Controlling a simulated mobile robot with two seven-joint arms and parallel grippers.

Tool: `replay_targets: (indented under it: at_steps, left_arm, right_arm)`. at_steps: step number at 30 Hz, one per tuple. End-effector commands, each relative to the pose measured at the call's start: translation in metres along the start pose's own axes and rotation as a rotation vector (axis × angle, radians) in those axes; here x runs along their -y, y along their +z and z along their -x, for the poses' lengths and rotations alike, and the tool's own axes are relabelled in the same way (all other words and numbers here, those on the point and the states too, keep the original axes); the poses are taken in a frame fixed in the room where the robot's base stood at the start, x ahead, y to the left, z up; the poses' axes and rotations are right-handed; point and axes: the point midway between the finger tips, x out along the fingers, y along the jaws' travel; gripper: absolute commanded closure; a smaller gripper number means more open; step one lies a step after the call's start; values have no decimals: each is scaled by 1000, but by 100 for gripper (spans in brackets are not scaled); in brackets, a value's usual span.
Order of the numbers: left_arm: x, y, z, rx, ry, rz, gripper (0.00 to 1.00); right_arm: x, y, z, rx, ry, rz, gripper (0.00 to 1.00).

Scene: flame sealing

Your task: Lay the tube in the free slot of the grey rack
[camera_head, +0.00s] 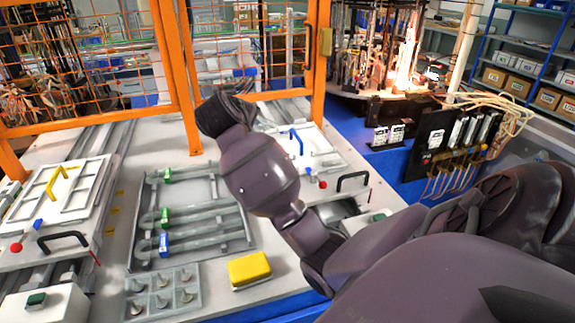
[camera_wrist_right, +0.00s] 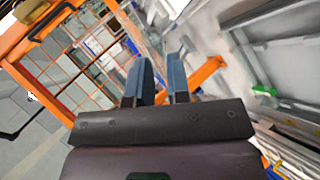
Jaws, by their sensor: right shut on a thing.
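The grey rack (camera_head: 138,190) lies on the white bench left of centre in the head view. Grey tubes lie in it, two with green marks (camera_head: 165,216) and one with a blue mark (camera_head: 163,243). A bare stretch shows between the upper and middle tubes. My right arm reaches in from the right, its hand above and behind the rack's right side. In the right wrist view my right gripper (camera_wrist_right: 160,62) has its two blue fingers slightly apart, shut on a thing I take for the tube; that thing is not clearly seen. My left gripper is not in view.
A grey block with several pegs (camera_head: 163,291) and a yellow box (camera_head: 249,269) sit in front of the rack. Orange fence posts (camera_head: 178,75) stand behind. White plates with handles (camera_head: 62,195) flank the rack. My arm hides part of the right plate.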

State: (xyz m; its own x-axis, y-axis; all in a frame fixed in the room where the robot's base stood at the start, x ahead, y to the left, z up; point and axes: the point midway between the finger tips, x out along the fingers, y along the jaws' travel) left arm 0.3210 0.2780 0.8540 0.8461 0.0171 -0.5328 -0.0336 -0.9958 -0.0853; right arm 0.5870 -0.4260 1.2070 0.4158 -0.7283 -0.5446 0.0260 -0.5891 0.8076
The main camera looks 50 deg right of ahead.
Motion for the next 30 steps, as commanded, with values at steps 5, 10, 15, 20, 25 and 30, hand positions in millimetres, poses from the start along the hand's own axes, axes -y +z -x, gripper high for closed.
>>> replay_targets:
  at_steps: [5,10,15,20,25,30]
  left_arm:
    - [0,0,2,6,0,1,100]
    - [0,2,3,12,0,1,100]
    - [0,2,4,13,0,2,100]
    - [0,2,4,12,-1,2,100]
    - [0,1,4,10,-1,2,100]
    - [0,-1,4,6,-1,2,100]
  right_arm:
    - [-53,5,-2,220,62,-150,100]
    - [-81,12,0,370,104,-249,100]
    - [-92,15,3,436,123,-293,100]
    - [-93,16,3,448,127,-300,100]
    - [-92,16,3,446,126,-299,100]
    - [-79,20,-6,447,127,-294,100]
